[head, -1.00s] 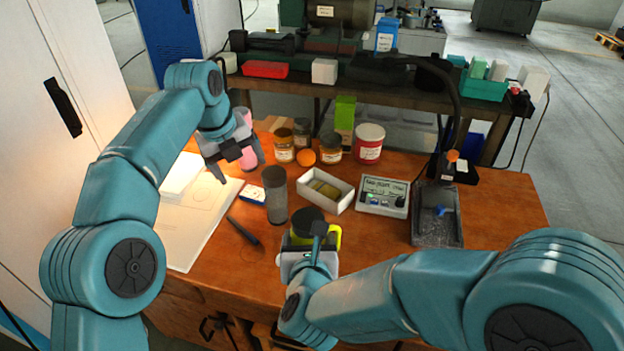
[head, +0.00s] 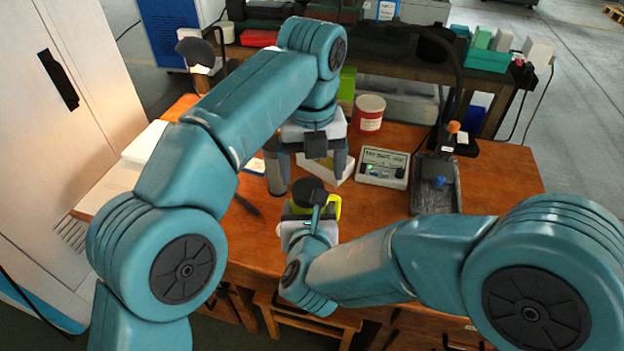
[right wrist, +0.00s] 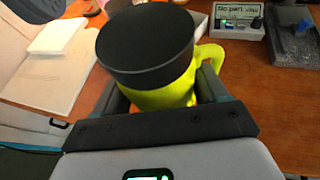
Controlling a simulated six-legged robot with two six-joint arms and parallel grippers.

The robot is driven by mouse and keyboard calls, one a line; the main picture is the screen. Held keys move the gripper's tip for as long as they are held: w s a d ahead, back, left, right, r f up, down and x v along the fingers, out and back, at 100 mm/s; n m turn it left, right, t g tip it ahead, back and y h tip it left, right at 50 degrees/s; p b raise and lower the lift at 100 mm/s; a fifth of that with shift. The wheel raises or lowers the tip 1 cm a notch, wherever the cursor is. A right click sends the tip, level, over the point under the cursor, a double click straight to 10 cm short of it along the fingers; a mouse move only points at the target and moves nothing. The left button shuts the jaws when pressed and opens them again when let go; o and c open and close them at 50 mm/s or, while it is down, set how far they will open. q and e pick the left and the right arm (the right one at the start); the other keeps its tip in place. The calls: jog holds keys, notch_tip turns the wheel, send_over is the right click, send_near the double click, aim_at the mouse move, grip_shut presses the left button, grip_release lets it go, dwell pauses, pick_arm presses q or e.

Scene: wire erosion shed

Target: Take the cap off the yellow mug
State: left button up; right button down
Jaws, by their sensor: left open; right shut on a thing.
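The yellow mug (head: 333,206) stands near the front edge of the wooden table, with its black cap (head: 309,190) on top. In the right wrist view the mug (right wrist: 172,96) sits between my right gripper's fingers, its handle to the right and the cap (right wrist: 146,46) covering its mouth. My right gripper (head: 308,222) is shut on the mug. My left gripper (head: 312,172) is open with fingers pointing down. In the head view it appears just behind and above the cap, apart from it, with nothing between its fingers.
A white bin (head: 342,181) and a labelled control box (head: 384,168) lie behind the mug. A grey cylinder (head: 276,174) stands left, partly hidden by my left arm. A red-and-white jar (head: 369,115) and a dark tray (head: 437,188) are farther back and right.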

aim_at(312, 188)
pick_arm(q)
jog(key=shift+f, duration=2.1)
